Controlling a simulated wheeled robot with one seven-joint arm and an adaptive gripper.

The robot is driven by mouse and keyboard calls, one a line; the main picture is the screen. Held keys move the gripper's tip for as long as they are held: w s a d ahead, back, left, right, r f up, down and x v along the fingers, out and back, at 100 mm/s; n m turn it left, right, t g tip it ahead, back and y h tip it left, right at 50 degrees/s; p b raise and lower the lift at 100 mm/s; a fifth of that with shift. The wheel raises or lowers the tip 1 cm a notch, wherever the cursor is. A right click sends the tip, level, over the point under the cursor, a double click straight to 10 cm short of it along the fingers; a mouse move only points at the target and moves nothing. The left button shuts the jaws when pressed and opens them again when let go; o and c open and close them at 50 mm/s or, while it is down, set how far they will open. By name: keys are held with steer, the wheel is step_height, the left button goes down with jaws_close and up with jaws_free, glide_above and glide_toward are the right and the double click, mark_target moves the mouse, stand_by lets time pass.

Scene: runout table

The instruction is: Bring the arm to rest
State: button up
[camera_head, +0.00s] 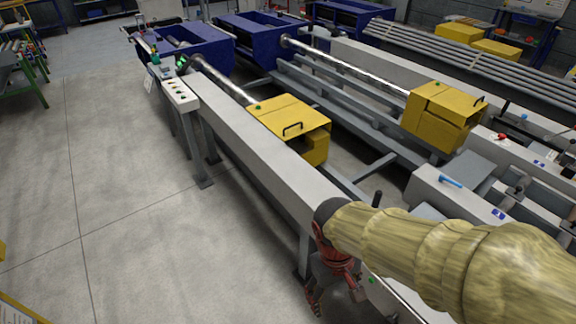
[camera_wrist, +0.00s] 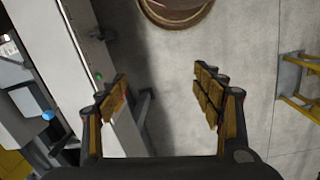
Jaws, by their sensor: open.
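My gripper (camera_wrist: 158,92) is open in the wrist view, its two fingers with yellowish pads wide apart. Nothing is between the pads except a view of the concrete floor and the edge of a light grey beam. In the head view my arm, in a tan sleeve, reaches in from the lower right. My gripper (camera_head: 322,290) hangs at its end beside the runout table (camera_head: 258,150), low over the floor side. The fingertips are small and partly dark there. I cannot tell from the pictures whether the gripper touches the table.
A yellow guard box (camera_head: 292,112) with a black handle sits on the near table, and another yellow box (camera_head: 440,108) stands farther right. A control panel (camera_head: 178,90) is at the table's far end. Open floor (camera_head: 110,180) lies left. A yellow frame (camera_wrist: 300,85) shows at right in the wrist view.

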steer(key=s+d+r+m+t, duration=0.1)
steer(key=d+r+m+t, duration=0.1)
steer(key=r, duration=0.5)
steer(key=d+r+m+t+y, duration=0.1)
steer(key=d+r+m+t, duration=0.1)
steer(key=d+r+t, duration=0.2)
step_height(320, 180, up, 4)
steer(key=shift+s+d+r+m, duration=0.1)
steer(key=shift+s+d+m, duration=0.3)
steer(key=shift+d, duration=0.7)
